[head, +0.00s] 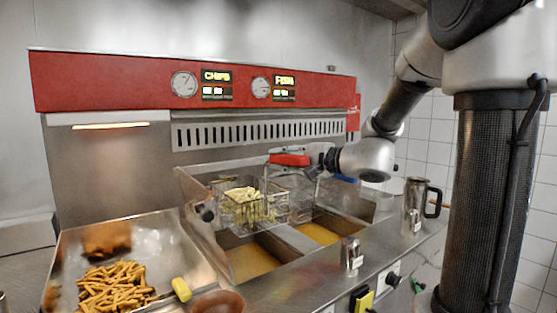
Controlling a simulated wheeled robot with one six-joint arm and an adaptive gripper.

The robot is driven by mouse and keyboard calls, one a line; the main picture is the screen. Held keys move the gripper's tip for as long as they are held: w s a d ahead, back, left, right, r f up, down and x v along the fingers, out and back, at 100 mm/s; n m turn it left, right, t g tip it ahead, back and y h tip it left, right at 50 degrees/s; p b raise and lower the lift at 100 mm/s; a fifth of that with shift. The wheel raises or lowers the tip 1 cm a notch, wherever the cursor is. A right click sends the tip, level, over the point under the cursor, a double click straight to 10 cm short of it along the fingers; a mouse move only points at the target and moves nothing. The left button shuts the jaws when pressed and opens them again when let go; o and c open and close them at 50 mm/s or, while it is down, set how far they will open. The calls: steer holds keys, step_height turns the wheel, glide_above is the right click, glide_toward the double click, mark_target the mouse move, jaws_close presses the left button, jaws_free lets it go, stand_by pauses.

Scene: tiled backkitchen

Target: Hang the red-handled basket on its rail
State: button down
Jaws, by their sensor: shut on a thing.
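The red handle (289,160) of a wire basket is at my gripper (314,163), which is shut on it. The wire basket (262,211) holds pale chips (243,194) and looks upright above the left oil well (258,262) of the fryer. A second wire basket (298,199) stands close to its right; the meshes overlap in this view. A blue handle (345,179) shows behind my wrist. The back of the fryer has a slotted steel panel (255,131). I cannot make out the rail clearly, nor whether the basket touches it.
A steel tray (190,265) with browned chips (112,286) and a yellow-handled scoop (181,289) lies front left. A steel jug (415,200) and a small steel shaker (350,255) stand on the front ledge. The red control panel (140,80) spans the back; the right well (318,233) holds oil.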

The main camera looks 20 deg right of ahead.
steer(key=shift+w+a+f, duration=0.25)
steer(key=shift+w+a, duration=0.2)
steer(key=shift+w, duration=0.05)
steer(key=w+a, duration=0.3)
steer(key=w, duration=0.7)
steer(key=shift+w+a, duration=0.25)
steer(key=shift+w, duration=0.05)
steer(key=shift+f, duration=0.75)
steer(key=shift+f, duration=1.7)
